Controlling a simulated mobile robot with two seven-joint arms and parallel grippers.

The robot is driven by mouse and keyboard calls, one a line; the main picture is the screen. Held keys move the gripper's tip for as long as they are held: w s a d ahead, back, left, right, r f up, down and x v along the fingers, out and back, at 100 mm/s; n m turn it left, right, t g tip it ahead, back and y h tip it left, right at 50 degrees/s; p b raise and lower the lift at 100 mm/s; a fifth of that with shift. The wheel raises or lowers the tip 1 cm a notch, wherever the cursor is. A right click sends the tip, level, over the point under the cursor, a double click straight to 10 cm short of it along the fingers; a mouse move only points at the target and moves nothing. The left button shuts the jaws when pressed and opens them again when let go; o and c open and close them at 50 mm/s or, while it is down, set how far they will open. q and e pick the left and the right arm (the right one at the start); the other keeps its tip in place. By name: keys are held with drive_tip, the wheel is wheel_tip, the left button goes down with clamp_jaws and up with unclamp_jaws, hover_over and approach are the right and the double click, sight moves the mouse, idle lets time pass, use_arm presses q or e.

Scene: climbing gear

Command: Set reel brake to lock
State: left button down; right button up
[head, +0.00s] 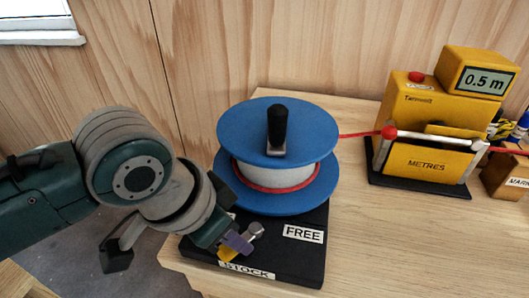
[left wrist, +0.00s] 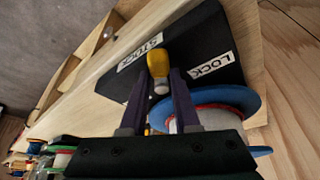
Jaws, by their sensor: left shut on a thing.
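The reel (head: 277,128) has blue flanges, red cord and a black upright handle, and stands on a black base (head: 300,262) marked STOCK. The FREE label (head: 303,234) shows in the head view. The LOCK label (left wrist: 211,65) shows in the left wrist view; in the head view my arm hides it. The brake lever has a yellow handle (left wrist: 157,64) and a grey knob-like end (head: 255,230). Its yellow end points toward the STOCK edge, away from the reel. My left gripper (head: 238,244) is shut on the lever, one purple finger on each side. My right gripper is out of view.
A yellow metre counter (head: 425,168) reading 0.5 m stands to the right, with red cord running to it from the reel. A wooden wall (head: 330,45) rises behind. The bench top (head: 400,245) is clear in front of the counter.

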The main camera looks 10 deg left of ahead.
use_arm(q)
drive_tip(key=shift+w+a+r+m+p, duration=0.1)
drive_tip(key=shift+w+a+m+p, duration=0.2)
drive_tip(key=shift+m, duration=0.3)
drive_tip(key=shift+m+g+h, duration=0.3)
drive_tip(key=shift+m, duration=0.4)
drive_tip(key=c, duration=0.6)
unclamp_jaws()
drive_tip(key=shift+c, duration=0.2)
